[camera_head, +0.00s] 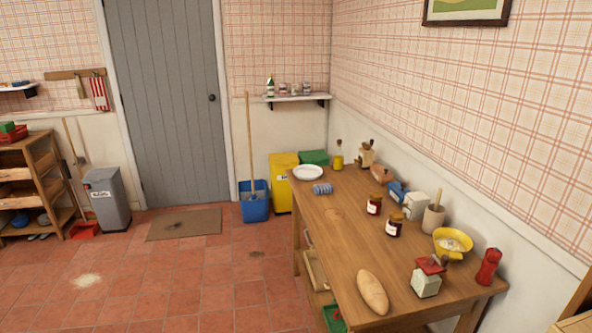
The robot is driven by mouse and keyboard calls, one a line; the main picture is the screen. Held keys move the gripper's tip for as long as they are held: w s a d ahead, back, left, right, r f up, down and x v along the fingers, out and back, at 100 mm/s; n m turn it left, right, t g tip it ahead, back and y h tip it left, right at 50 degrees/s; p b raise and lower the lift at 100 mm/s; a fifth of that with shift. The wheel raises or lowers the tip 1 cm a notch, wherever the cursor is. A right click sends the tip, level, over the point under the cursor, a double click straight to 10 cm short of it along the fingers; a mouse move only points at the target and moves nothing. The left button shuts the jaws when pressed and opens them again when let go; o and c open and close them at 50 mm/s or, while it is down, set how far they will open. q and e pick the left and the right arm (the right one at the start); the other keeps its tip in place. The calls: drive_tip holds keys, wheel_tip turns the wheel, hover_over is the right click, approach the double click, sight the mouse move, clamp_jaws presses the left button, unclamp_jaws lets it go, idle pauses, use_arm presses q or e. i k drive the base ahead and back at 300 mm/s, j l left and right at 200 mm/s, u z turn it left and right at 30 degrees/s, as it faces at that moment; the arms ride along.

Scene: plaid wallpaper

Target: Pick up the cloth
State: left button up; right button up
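A small rolled blue-and-white cloth (322,188) seems to lie on the wooden table (335,215), near its far left edge, just in front of a white plate (308,172). A red-and-white striped cloth (99,93) hangs from a wooden peg rail (62,75) on the far left wall. Neither of my grippers shows in the head view, so I cannot see their state.
The table also holds a bread loaf (372,292), jars (394,225), a yellow bowl (453,242) and a red mill (488,266). A blue mop bucket (254,201) and yellow bin (283,182) stand beyond it.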

sight(323, 187)
drive_tip(key=i+j+u, duration=0.3)
drive_tip(key=i, duration=0.6)
drive_tip(key=i+u, duration=0.25)
drive_tip(key=i, duration=0.7)
drive_tip(key=i+j+z, duration=0.1)
drive_tip(key=i+z, duration=0.4)
drive_tip(key=i+j+z, duration=0.3)
drive_tip(key=z, duration=0.2)
drive_tip(key=i+j+z, duration=0.5)
